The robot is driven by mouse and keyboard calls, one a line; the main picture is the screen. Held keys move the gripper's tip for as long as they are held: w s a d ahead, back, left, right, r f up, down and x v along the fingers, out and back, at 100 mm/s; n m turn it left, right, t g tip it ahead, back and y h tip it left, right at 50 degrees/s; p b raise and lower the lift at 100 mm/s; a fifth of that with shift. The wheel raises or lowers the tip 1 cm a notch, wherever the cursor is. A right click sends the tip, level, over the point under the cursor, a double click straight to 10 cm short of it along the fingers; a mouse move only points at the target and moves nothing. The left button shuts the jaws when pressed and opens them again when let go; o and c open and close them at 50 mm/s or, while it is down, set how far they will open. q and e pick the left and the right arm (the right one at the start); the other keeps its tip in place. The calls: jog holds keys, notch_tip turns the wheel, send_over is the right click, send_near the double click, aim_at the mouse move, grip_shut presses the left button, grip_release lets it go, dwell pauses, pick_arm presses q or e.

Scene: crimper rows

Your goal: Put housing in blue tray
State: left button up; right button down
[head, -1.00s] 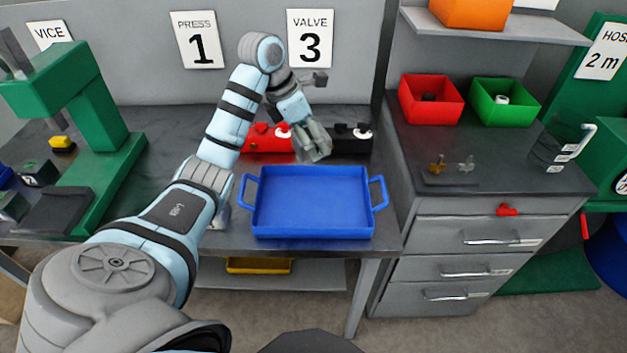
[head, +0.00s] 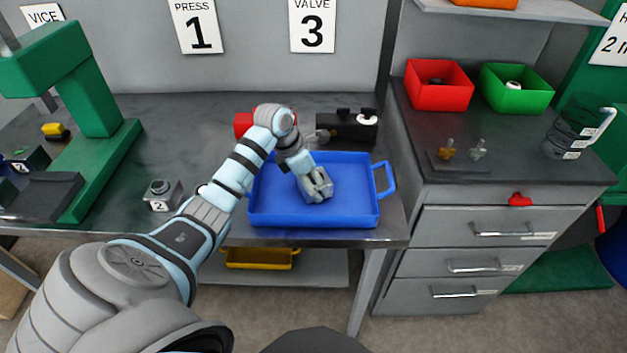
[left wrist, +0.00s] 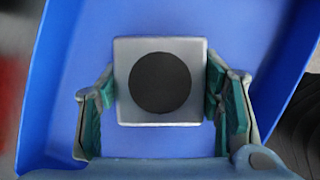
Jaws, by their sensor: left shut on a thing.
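The blue tray (head: 350,205) lies on the workbench, with a handle at each end. My left gripper (head: 318,190) is over the tray's inside, pointing down. In the left wrist view my left gripper (left wrist: 162,105) is shut on the housing (left wrist: 125,62), a square grey block with a round dark opening. The blue tray (left wrist: 240,30) fills the view behind the housing. I cannot tell whether the housing touches the tray floor. In the head view the gripper hides the housing. My right gripper is not in view.
A red block (head: 243,124) and a black block (head: 347,128) stand behind the tray. A grey block marked 2 (head: 160,196) stands to its left. Red (head: 439,92) and green (head: 515,95) bins stand on the drawer cabinet at right. A green press (head: 85,110) is at left.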

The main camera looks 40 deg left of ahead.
pick_arm(q)
jog(key=o, duration=1.9)
jog(key=shift+s, duration=0.1)
jog(key=shift+r, duration=0.1)
jog(key=shift+a+r, duration=0.1)
jog(key=shift+r, duration=0.25)
jog(key=v, duration=1.1)
jog(key=shift+s, duration=0.2)
jog(key=shift+r, duration=0.1)
